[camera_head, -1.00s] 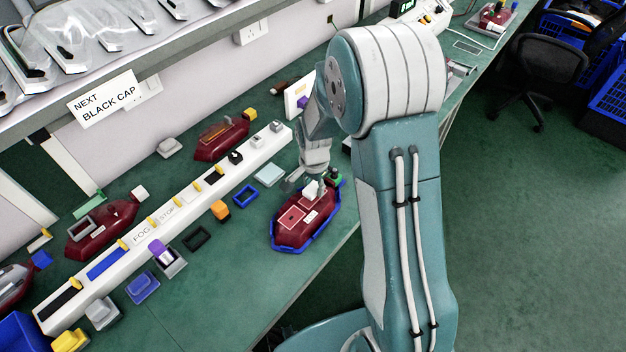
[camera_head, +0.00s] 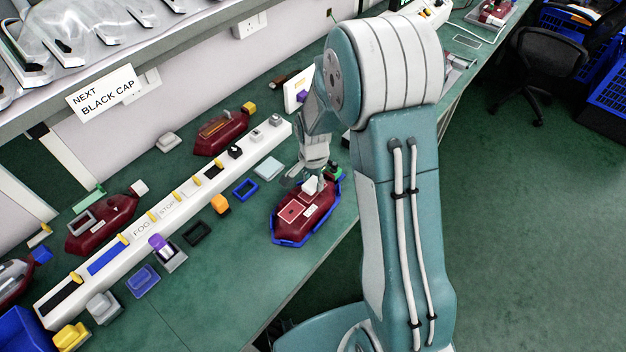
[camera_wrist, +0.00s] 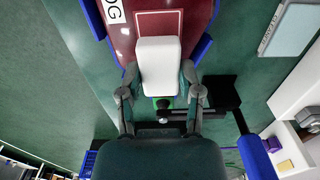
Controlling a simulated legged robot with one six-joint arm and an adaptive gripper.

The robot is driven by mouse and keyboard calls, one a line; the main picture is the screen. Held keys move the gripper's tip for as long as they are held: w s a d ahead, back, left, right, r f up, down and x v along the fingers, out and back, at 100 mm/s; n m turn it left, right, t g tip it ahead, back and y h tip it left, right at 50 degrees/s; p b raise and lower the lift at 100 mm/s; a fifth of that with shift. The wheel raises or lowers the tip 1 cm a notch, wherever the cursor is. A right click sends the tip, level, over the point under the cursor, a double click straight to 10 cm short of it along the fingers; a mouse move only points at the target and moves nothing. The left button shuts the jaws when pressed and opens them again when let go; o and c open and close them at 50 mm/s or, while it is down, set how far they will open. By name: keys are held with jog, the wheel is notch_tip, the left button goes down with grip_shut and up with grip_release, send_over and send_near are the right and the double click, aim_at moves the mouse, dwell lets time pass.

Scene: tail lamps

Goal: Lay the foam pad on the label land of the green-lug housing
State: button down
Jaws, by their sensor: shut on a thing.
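The dark red housing (camera_head: 318,222) with a green lug (camera_head: 336,170) sits in a blue cradle (camera_head: 294,243) near the bench edge. Its label land (camera_head: 291,211) is a pale-outlined rectangle on top, which also shows in the wrist view (camera_wrist: 160,20). My gripper (camera_wrist: 160,76) is shut on a white block, which looks like the foam pad (camera_wrist: 159,62). In the wrist view the pad overlaps the near part of the housing, below the outlined land. I cannot tell whether it touches the housing. In the head view my gripper (camera_head: 312,180) is at the green-lug end.
A long white rack (camera_head: 165,210) with several parts runs along the bench left of the housing. A pale flat pad (camera_head: 268,167), a blue frame (camera_head: 245,189) and an orange block (camera_head: 220,204) lie between. Another red housing (camera_head: 220,134) stands behind the rack.

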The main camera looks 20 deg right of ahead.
jog(key=shift+f, duration=0.4)
jog(key=shift+f, duration=0.3)
jog(key=shift+c, duration=0.9)
grip_release()
notch_tip(320, 180, up, 12)
jog(key=shift+a, duration=0.1)
